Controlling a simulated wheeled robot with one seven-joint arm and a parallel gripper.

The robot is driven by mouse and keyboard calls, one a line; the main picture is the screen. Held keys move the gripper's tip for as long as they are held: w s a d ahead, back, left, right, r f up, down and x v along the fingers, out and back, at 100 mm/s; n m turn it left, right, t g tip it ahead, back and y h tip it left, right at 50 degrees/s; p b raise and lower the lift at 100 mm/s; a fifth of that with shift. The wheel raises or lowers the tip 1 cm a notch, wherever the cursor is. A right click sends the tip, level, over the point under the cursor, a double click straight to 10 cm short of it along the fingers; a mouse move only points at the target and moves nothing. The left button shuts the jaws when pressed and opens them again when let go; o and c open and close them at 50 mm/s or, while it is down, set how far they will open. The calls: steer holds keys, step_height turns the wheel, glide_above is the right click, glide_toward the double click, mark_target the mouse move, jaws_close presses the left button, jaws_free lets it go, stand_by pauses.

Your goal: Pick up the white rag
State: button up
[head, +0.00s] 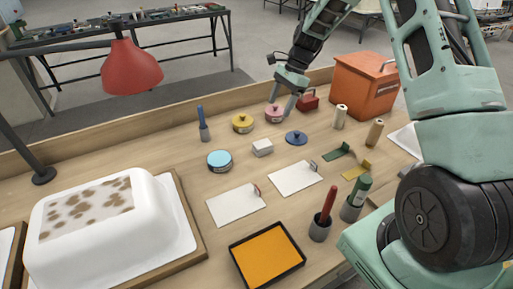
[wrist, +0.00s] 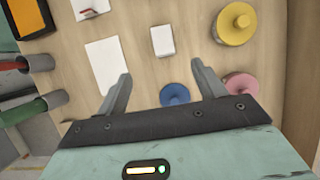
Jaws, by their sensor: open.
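The white rag (head: 262,147) looks like a small folded white block lying on the wooden workbench (head: 180,155), between the light blue tin and the dark blue lid. In the wrist view the rag (wrist: 161,41) lies beyond the fingertips, roughly centred between them. My gripper (head: 283,103) is above the far side of the bench near the pink tin. In the wrist view my gripper (wrist: 160,72) is open, with its two fingers apart and nothing between them. Nothing hides the rag in either view.
Around the rag stand a light blue tin (head: 219,160), a yellow tin (head: 243,123), a pink tin (head: 275,114) and a dark blue lid (head: 296,138). White sheets (head: 236,205) lie nearer. An orange toolbox (head: 364,84), red lamp (head: 131,68) and white tub shell (head: 110,235) stand farther out.

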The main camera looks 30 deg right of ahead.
steer(key=p, duration=0.3)
glide_above(263, 143)
steer(key=d, duration=0.2)
steer(key=f, duration=1)
steer(key=shift+s+a+f, duration=0.25)
steer(key=shift+s, duration=0.05)
steer(key=shift+w+d+p+x, duration=0.15)
steer(key=shift+p+x, duration=0.25)
steer(key=shift+x, duration=0.95)
steer(key=shift+w+d+p+x, duration=0.15)
steer(key=shift+p+x, duration=0.25)
steer(key=shift+x, duration=1)
steer(key=c, duration=1.1)
